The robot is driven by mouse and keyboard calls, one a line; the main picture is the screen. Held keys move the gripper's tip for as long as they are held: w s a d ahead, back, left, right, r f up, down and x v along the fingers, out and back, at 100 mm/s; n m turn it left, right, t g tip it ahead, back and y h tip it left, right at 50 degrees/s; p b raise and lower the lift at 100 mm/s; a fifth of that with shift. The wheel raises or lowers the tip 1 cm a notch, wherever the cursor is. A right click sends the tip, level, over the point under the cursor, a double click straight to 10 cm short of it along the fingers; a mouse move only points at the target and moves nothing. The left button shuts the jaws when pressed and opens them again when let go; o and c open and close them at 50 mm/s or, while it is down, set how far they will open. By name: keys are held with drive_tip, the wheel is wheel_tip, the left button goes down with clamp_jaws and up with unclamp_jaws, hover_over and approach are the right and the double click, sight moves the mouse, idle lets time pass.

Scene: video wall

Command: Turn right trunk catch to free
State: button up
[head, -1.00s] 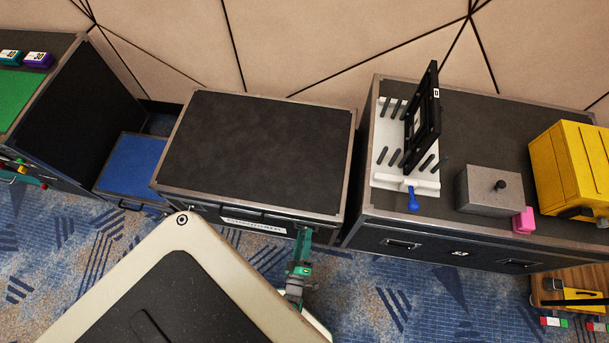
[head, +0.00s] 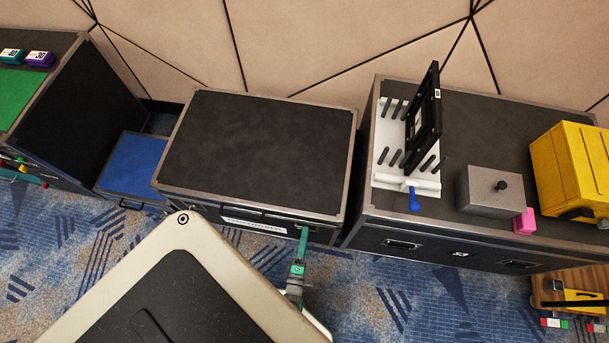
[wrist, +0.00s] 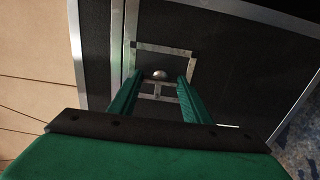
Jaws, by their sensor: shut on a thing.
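The trunk (head: 258,150) is a black case with grey metal edges, its lid closed. My gripper (head: 304,230) is at the right part of its front face, below the lid edge. In the wrist view my gripper (wrist: 157,82) has its two green fingers on either side of the right trunk catch (wrist: 158,75), shut on it. The catch shows a small rounded silver piece in front of a square metal frame on the dark panel. The catch's exact angle is hard to tell, and in the head view the gripper hides it.
A second case (head: 480,110) stands right of the trunk across a narrow gap, carrying a white pegged rack, a grey box (head: 490,190) and a yellow case (head: 570,165). A blue box (head: 133,165) is on the left. Patterned carpet lies in front.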

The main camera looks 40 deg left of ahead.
drive_tip(key=o, duration=1)
drive_tip(key=shift+o, duration=0.2)
drive_tip(key=v, duration=1)
drive_tip(key=shift+s+d, duration=0.3)
drive_tip(key=d+r+m+h, duration=0.3)
drive_tip(key=r+m, duration=0.5)
drive_tip(key=r, duration=0.6)
drive_tip(key=d+r+m+h, duration=0.3)
drive_tip(key=d+r+m, duration=0.3)
drive_tip(key=r, duration=0.9)
drive_tip(key=d+r+m+h, duration=0.3)
drive_tip(key=d+r+m, duration=0.2)
drive_tip(key=r+m, duration=0.5)
wheel_tip(320, 180, up, 4)
drive_tip(key=shift+r, duration=0.15)
